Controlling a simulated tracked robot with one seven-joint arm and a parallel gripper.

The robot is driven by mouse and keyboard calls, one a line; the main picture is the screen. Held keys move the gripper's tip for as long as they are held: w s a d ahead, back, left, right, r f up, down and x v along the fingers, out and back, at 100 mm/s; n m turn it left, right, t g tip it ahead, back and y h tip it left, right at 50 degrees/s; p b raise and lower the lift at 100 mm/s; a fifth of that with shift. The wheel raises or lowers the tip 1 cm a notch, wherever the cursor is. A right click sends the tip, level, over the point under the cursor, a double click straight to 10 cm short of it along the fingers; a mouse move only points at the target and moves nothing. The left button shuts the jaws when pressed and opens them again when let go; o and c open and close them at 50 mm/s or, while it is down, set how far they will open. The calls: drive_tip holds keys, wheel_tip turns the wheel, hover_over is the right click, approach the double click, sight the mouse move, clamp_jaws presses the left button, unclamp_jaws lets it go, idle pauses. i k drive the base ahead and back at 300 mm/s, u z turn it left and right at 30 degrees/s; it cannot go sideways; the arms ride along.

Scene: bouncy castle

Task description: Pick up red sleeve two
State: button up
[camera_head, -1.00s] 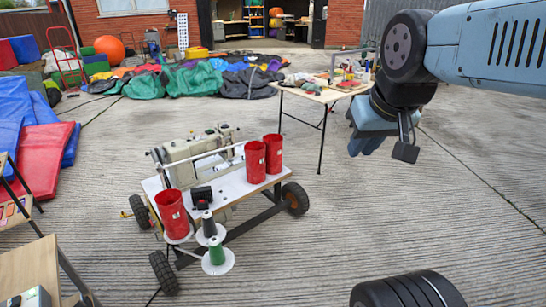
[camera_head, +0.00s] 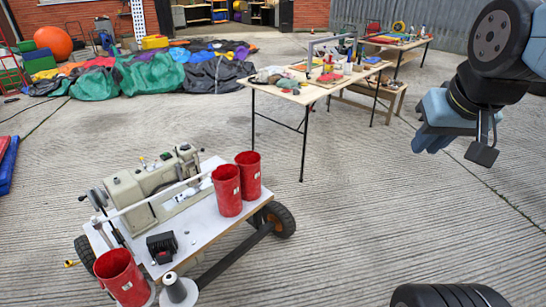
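Three red sleeves stand upright on a white-topped wheeled cart (camera_head: 206,225). One red sleeve (camera_head: 227,190) and another red sleeve (camera_head: 249,175) stand side by side at its right end. The third red sleeve (camera_head: 121,277) is at the near left corner. I cannot read which one is number two. My gripper (camera_head: 430,140) hangs in the air at the right, well apart from the cart. Its blue fingers are seen from the side, so its opening is hidden. No object shows in it.
A sewing machine (camera_head: 150,190) sits on the cart behind a white rail. A work table (camera_head: 285,88) with tools stands behind. Concrete floor right of the cart is clear.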

sight(248, 163)
drive_tip(key=u, duration=0.05)
drive_tip(key=i, duration=1.15)
drive_tip(key=u, duration=0.65)
drive_tip(key=i, duration=0.45)
drive_tip(key=u, duration=0.3)
drive_tip(key=k, duration=0.9)
drive_tip(key=u, duration=0.2)
drive_tip(key=i, duration=0.85)
drive_tip(key=z, duration=0.1)
